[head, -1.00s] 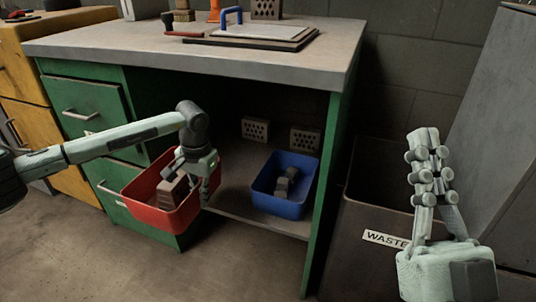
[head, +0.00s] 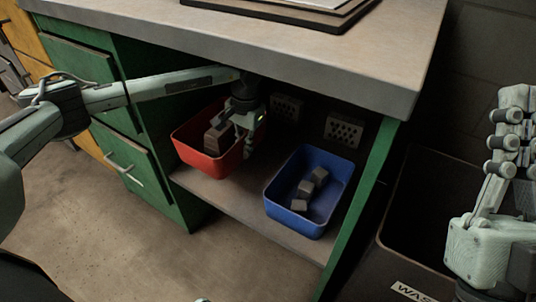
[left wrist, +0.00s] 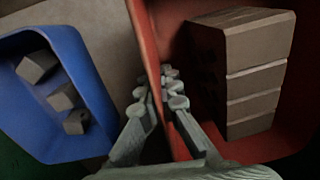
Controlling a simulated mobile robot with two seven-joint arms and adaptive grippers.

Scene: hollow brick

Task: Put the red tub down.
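The red tub (head: 193,159) is inside the green bench's open bay in the head view, over the left part of the low shelf (head: 225,198). It looks level, with brown-grey bricks (head: 217,137) inside. I cannot tell whether its bottom touches the shelf. My left gripper (head: 248,150) is at the tub's right wall. In the left wrist view its fingers (left wrist: 166,105) straddle that red wall (left wrist: 148,45), one on each side, and look shut on it. Stacked bricks (left wrist: 247,72) show inside the tub. My right gripper (head: 515,125) points up at the right edge, partly cut off and seemingly empty.
A blue tub (head: 293,221) with grey blocks stands on the shelf to the right, a small gap away. Perforated bricks (head: 343,131) stand behind. The worktop (head: 300,50) overhangs the bay. A green side panel (head: 362,205) bounds it. A dark waste bin (head: 405,245) is further right.

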